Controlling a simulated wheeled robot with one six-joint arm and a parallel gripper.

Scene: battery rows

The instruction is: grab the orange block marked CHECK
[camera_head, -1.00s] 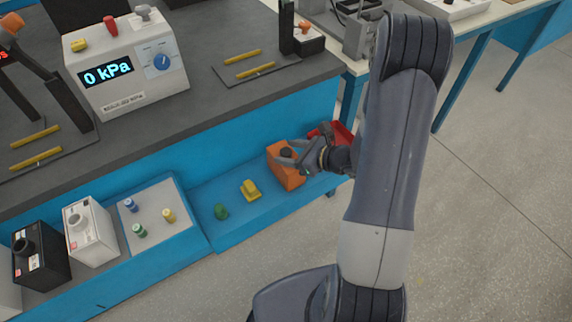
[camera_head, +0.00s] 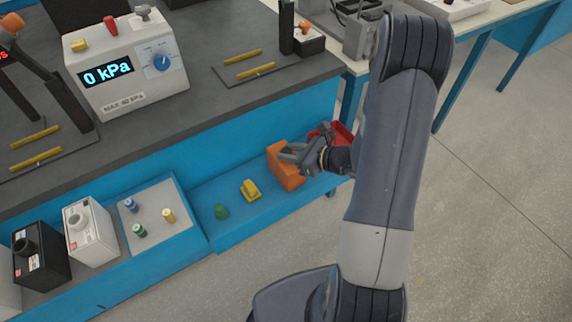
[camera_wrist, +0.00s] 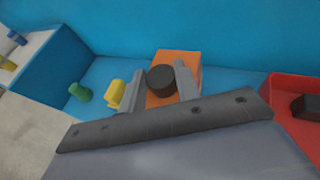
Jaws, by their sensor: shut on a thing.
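The orange block (camera_head: 290,180) stands on the blue lower shelf, below the grey bench top. In the wrist view, the orange block (camera_wrist: 178,57) has a round black knob (camera_wrist: 161,79) on its top. I cannot read any marking on it. My gripper (camera_head: 287,152) is over the block's top, and in the wrist view my gripper (camera_wrist: 161,82) has one finger on each side of the knob, shut on it. My fingers hide much of the knob in the head view.
A red bin (camera_head: 343,131) sits just right of the block. A yellow piece (camera_head: 250,190) and a green piece (camera_head: 221,211) lie to its left on the shelf. White (camera_head: 91,235) and black (camera_head: 41,256) knobbed boxes stand farther left. The bench edge overhangs behind.

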